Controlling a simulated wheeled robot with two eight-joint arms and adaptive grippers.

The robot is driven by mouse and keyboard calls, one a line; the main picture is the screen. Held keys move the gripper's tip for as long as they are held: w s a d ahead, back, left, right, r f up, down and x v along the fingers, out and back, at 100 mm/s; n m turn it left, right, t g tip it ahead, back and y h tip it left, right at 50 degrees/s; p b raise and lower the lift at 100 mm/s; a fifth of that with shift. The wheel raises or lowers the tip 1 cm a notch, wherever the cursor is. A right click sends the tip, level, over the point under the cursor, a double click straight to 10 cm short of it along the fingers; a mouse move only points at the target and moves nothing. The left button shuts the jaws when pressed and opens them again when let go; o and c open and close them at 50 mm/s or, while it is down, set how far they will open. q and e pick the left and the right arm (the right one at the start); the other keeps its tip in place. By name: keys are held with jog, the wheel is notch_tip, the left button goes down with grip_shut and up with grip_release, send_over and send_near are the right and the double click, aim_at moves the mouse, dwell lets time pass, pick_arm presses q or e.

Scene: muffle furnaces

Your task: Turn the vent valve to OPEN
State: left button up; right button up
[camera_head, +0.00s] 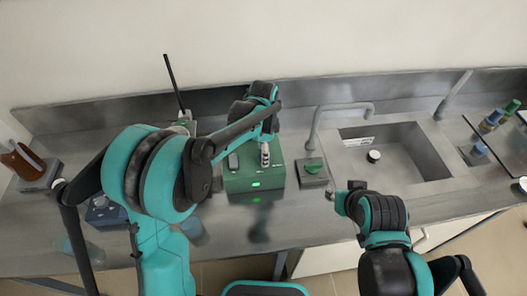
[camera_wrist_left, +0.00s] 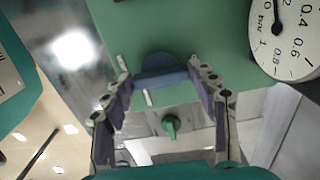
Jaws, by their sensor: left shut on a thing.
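A round blue-grey knob (camera_wrist_left: 160,70), which looks like the vent valve, sits on the green face of a device (camera_wrist_left: 120,25) in the left wrist view. My left gripper (camera_wrist_left: 160,78) has one finger at each side of this knob and is shut on it. White marks lie beside the knob; I cannot read a label or its setting. In the head view my left arm reaches over the green box (camera_head: 238,182) with a lit display and hides the knob. My right gripper (camera_head: 338,197) is over the front of the bench, right of the box; its fingers are too small to judge.
A dial gauge (camera_wrist_left: 290,35) is beside the knob. A green tap knob (camera_wrist_left: 170,126) shows between the fingers, lower down. Bottles (camera_head: 491,121) stand at the far right.

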pick_arm(q)
jog(key=o, duration=1.2)
jog(key=shift+c, duration=0.2)
jog(key=shift+r, duration=0.1)
notch_tip(320, 180, up, 12)
